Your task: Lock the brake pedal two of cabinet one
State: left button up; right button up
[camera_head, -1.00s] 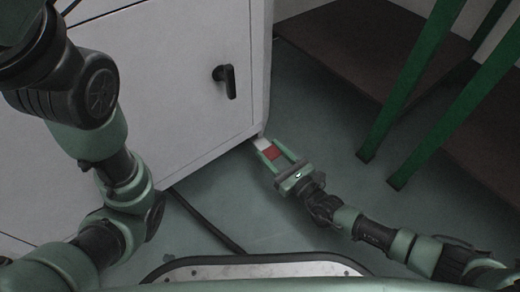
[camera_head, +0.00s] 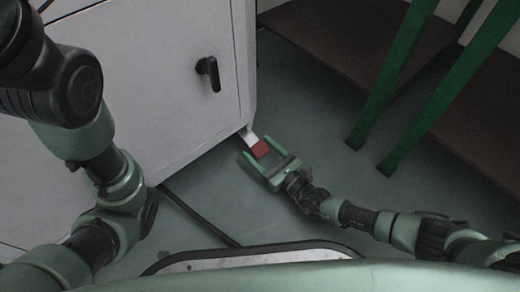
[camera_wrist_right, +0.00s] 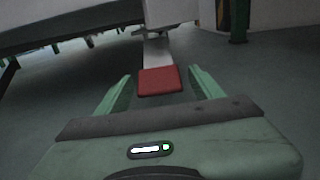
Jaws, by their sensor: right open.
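The brake pedal is a light metal arm with a red pad (camera_head: 260,149), low at the bottom corner of the grey cabinet (camera_head: 150,80). In the right wrist view the red pad (camera_wrist_right: 160,80) sits ahead, roughly centred, with its pale arm (camera_wrist_right: 157,50) running back under the cabinet. My right gripper (camera_head: 258,158) is open, its green fingers on either side of the pad's near part, not closed on it. In the wrist view gaps show between the pad and both fingers (camera_wrist_right: 160,92). My left arm shows at the left, but its gripper is out of view.
The cabinet has a black door handle (camera_head: 209,72). Green posts (camera_head: 392,85) stand at the right beside a brown platform (camera_head: 335,45). A dark cable (camera_head: 200,215) lies on the floor. Open green floor (camera_head: 310,125) lies between the cabinet and the posts.

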jog(key=shift+r, duration=0.1)
jog(key=shift+s+d+p, duration=0.3)
jog(key=shift+s+p, duration=0.05)
jog(key=p+v, duration=0.2)
jog(key=v, duration=0.4)
jog(key=shift+s+d+p, duration=0.1)
jog(key=shift+s+p, duration=0.05)
jog(key=shift+p, duration=0.25)
jog(key=shift+s+d, duration=0.15)
jog(key=shift+s, duration=0.1)
